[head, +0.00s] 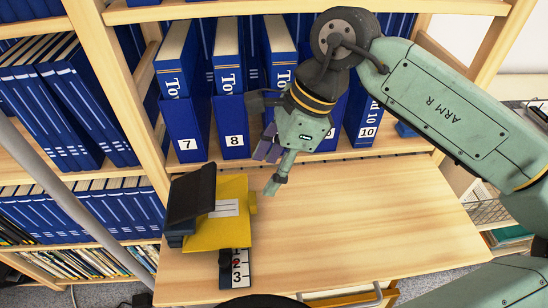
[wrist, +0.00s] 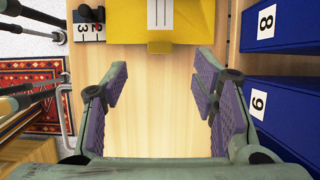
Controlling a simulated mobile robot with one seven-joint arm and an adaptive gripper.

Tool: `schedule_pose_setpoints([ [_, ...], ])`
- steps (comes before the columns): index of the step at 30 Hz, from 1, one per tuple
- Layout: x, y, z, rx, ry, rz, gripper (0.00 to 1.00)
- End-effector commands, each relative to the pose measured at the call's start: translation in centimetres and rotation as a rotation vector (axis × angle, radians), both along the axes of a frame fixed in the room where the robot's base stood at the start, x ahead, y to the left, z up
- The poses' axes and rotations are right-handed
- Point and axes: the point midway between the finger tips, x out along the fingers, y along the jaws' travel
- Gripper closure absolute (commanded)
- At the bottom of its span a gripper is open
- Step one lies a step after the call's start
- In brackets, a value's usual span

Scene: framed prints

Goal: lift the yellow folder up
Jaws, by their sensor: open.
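The yellow folder (head: 225,222) lies on the wooden desk surface at the left, with a white label and a small tab on its right side. A dark object (head: 190,195) covers its left part. In the wrist view the yellow folder (wrist: 178,18) shows at the top, cut off by the frame edge, its tab pointing toward my gripper. My gripper (head: 272,170) is above the desk, to the right of the folder and apart from it. In the wrist view my gripper (wrist: 158,90) has its purple-padded fingers wide apart, with only bare wood between them.
A dark block with numbers (head: 236,268) stands at the folder's near edge. Blue numbered binders (head: 235,130) stand on the shelf behind the desk, close to my gripper. Blue books (head: 65,110) fill the left shelves. The desk's right side (head: 380,220) is clear.

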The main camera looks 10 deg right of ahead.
Motion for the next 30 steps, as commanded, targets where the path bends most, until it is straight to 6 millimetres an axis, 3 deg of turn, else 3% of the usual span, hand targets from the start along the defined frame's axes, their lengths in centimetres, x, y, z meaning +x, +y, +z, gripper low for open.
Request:
schedule_pose_setpoints([
  [15,-0.1,3.2,-7.7,0.001,0.001,0.001,0.47],
  [30,0.0,3.6,-8.8,0.0,-0.001,0.001,0.49],
])
